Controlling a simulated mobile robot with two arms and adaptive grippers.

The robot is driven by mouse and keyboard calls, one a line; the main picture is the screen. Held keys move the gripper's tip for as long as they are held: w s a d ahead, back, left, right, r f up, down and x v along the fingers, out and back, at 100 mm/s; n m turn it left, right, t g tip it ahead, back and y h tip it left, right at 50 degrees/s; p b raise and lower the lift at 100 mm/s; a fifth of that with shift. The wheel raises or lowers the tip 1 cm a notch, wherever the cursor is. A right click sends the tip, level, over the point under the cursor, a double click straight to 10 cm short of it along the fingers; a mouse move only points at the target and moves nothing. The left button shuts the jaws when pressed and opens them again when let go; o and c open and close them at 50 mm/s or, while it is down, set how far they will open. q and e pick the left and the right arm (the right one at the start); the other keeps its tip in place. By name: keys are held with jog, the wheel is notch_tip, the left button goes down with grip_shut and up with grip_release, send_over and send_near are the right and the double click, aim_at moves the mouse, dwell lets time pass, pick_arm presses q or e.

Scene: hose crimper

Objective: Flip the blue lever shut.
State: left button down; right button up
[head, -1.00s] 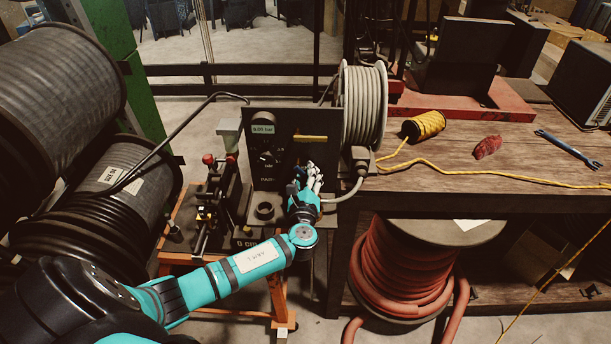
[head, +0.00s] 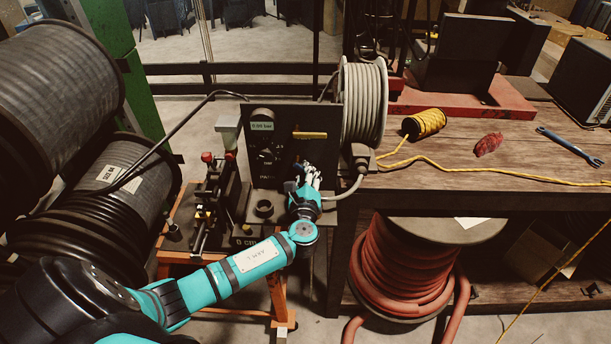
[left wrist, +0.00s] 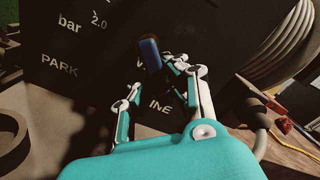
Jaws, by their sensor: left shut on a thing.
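The blue lever (left wrist: 151,54) stands out from the dark front panel (head: 285,150) of the crimper, and its upper part shows in the left wrist view. My left gripper (head: 311,176) is at the lower right of that panel. In the left wrist view, my left gripper (left wrist: 158,84) has its white-and-teal fingers on both sides of the lever's lower part and is shut on it. The exact contact is partly hidden by the fingers. Lettering on the panel reads "PARK" and, partly covered, "INE". My right gripper is not in view.
A grey hose reel (head: 362,105) stands just right of the panel. A red-capped fixture (head: 212,190) is on its left. The wooden bench (head: 450,190) at right holds a yellow spool (head: 424,123), a red rag (head: 488,145) and a blue wrench (head: 570,148).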

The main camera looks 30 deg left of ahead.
pick_arm(q)
jog(key=n+b, duration=0.1)
jog(key=n, duration=0.1)
jog(key=n+b, duration=0.2)
jog(key=shift+w+d+r, duration=0.15)
jog(key=shift+d+r, duration=0.05)
jog(key=shift+d, duration=0.15)
jog(key=n+b, duration=0.1)
jog(key=r+n+b, duration=0.1)
jog(key=n, duration=0.1)
jog(key=shift+d+b, duration=0.1)
jog(key=shift+b, duration=0.2)
jog(key=shift+r+n+b, duration=0.4)
jog(key=shift+n+b, duration=0.1)
jog(key=shift+n, duration=0.6)
jog(key=c, duration=1.3)
grip_release()
jog(key=shift+r, duration=0.15)
